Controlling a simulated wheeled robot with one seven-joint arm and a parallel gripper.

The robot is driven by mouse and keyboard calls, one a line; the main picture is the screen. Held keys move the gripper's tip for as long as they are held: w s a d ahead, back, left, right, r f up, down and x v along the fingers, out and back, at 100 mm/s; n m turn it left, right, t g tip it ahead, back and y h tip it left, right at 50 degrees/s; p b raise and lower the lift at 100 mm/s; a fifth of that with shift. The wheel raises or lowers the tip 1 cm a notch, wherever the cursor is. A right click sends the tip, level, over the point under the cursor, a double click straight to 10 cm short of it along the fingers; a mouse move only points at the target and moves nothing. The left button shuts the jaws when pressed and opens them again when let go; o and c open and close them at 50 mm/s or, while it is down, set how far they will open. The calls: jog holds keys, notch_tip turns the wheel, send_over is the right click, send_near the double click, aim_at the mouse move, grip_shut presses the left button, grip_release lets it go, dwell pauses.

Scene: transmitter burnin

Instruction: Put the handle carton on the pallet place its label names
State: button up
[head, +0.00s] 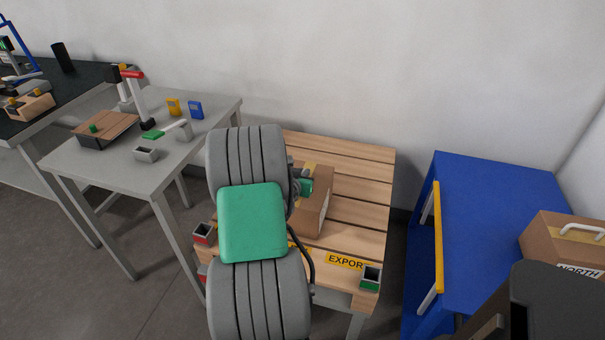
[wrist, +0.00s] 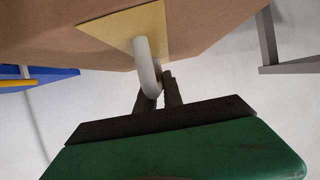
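A brown carton (head: 318,210) with a yellow patch (head: 310,170) on top shows behind my arm, over the pallet (head: 362,190). In the wrist view the carton (wrist: 190,25) fills the top, with a white handle (wrist: 148,68) on its yellow patch. The fingers of my gripper (wrist: 166,92) are close together at this handle and appear shut on it. I cannot tell whether the carton touches the pallet, and its label is not visible. A yellow EXPORT label (head: 346,262) is at the pallet's front right; another yellow label (head: 299,249) is mostly hidden by my arm.
A second carton (head: 565,245), marked NORTH with a white handle, stands on a blue cart (head: 490,215) at right. A grey table (head: 95,170) with small items stands left.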

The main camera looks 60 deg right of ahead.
jog(key=o, duration=0.5)
jog(key=shift+c, duration=0.2)
jog(key=shift+r, duration=0.1)
jog(key=shift+a+r, duration=0.15)
jog(key=v, duration=1.2)
jog(key=w+a+n+t+y, duration=0.1)
jog(key=w+a+n+y, duration=0.1)
jog(key=w+a, duration=0.35)
jog(key=w+a+n+t+y, duration=0.1)
jog(key=w+a+n+y, duration=0.15)
jog(key=a, duration=0.65)
jog(key=w+a+n+t+y, duration=0.1)
jog(key=w+a+n+y, duration=0.15)
jog(key=w+a, duration=0.35)
jog(key=s+a+r+n+g+y, duration=0.1)
jog(key=s+a+n+y, duration=0.2)
jog(key=a, duration=0.9)
jog(key=s+a+r+n+g+y, duration=0.2)
jog(key=s+a+n, duration=0.3)
jog(key=a, duration=0.8)
jog(key=shift+s+n+y, duration=0.15)
jog(key=shift+n+y, duration=0.55)
